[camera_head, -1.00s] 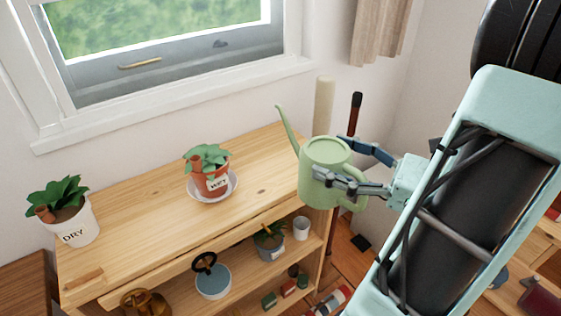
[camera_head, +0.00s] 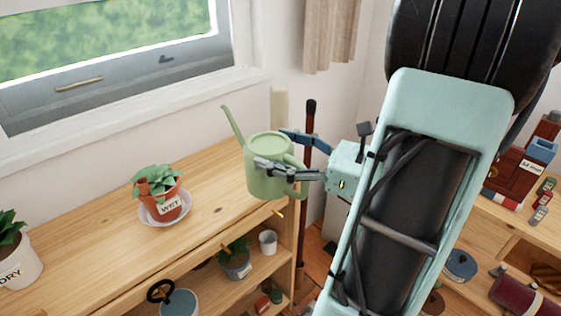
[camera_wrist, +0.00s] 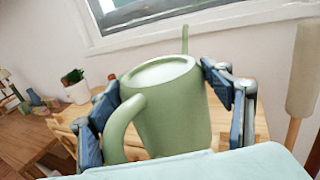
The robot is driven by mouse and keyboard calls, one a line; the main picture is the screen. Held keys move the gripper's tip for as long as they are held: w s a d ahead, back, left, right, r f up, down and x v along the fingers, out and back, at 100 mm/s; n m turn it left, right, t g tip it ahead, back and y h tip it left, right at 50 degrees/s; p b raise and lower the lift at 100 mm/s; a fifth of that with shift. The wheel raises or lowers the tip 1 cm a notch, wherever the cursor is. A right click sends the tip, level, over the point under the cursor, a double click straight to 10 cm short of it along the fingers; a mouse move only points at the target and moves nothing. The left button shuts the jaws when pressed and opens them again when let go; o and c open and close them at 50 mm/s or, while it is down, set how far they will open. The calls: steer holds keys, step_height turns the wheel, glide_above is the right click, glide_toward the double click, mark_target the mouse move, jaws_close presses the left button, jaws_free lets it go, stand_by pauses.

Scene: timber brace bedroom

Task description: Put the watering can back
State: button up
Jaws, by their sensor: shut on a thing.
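The green watering can (camera_head: 266,181) is upright in my gripper (camera_head: 285,155), at the right end of the wooden shelf unit. Its spout points up and left, and its handle faces my wrist. In the wrist view the can (camera_wrist: 168,112) sits between my two fingers (camera_wrist: 160,105), with the handle on the near left side. I cannot tell whether its base touches the shelf top. On the shelf top (camera_head: 85,228) stand a terracotta pot marked WET (camera_head: 163,200) on a white saucer and a white pot marked DRY (camera_head: 16,262).
Lower shelves hold a blue-grey pot (camera_head: 236,262), a small white cup (camera_head: 268,242) and a blue round container (camera_head: 180,303). Dark-tipped and pale poles stand behind the can. Another wooden unit with a red box (camera_head: 520,178) is at right. The shelf top between WET pot and can is clear.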

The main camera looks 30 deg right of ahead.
steer(key=w+a+b, duration=0.1)
steer(key=w+a, duration=0.2)
steer(key=w, duration=1.1)
step_height(320, 180, down, 7)
steer(key=b, duration=0.2)
steer(key=shift+w+r, duration=0.15)
steer(key=shift+w, duration=0.2)
steer(key=o, duration=2.1)
steer(key=shift+s+f, duration=0.1)
steer(key=shift+f, duration=0.15)
